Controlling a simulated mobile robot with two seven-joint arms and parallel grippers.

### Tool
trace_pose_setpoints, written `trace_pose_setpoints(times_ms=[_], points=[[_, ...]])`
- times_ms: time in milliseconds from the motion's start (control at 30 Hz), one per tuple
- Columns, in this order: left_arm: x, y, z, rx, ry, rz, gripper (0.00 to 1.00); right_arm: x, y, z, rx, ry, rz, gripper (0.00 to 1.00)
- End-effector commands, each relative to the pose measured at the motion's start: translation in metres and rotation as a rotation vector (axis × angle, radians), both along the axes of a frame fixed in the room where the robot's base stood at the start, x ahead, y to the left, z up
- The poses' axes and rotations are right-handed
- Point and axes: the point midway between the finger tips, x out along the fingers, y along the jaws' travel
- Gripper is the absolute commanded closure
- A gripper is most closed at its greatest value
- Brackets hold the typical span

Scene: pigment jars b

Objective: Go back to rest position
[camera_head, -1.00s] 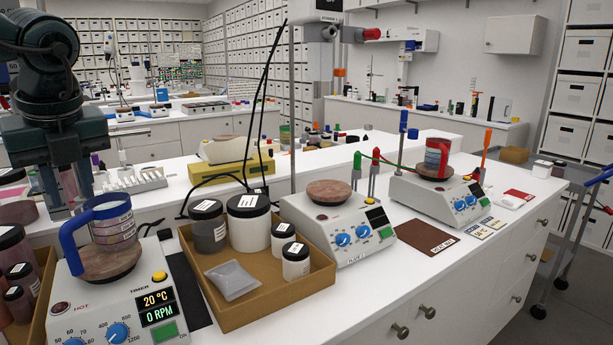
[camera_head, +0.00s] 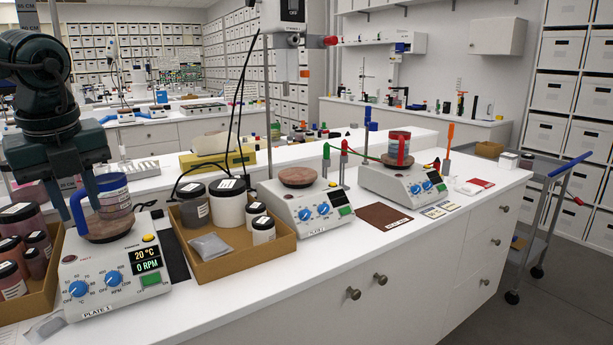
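My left arm comes in at the left edge, and its gripper (camera_head: 76,198) points down with its two fingers apart, so it looks open. It is close to a clear beaker with a blue band and handle (camera_head: 78,207), which stands upright on the round top of the left hot plate (camera_head: 110,272). The fingers overlap the beaker's rim and handle in the picture; I cannot tell whether they touch it. The beaker holds something pinkish. The plate's display reads 20 °C and 0 RPM. My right gripper is not in view.
A cardboard tray (camera_head: 238,268) with several jars and a grey packet stands right of the plate; another with reddish jars (camera_head: 22,225) is at the left. Further right are a middle hot plate (camera_head: 300,208) and one bearing a red-handled beaker (camera_head: 398,148). A cart (camera_head: 540,215) stands beyond the bench.

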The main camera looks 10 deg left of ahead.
Motion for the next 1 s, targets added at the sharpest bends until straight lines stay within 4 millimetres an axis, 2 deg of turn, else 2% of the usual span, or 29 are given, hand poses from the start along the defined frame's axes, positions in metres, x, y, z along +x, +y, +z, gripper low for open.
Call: trace_pose_setpoints(times_ms=[33,267,567,800,1000], points=[[0.001,0.002,-0.016,-0.074,0.002,-0.012,0.72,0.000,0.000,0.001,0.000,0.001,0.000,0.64],[0.007,-0.002,-0.080,-0.401,-0.050,-0.057,0.72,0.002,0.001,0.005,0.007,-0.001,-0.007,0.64],[0.006,-0.025,-0.183,-0.956,-0.261,0.047,0.72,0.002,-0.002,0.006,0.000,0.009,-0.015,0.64],[-0.008,-0.047,-0.260,-1.276,-0.475,0.347,0.72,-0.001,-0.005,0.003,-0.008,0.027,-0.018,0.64],[-0.033,-0.072,-0.326,-1.405,-0.593,0.715,0.72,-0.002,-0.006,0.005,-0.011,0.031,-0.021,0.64]])
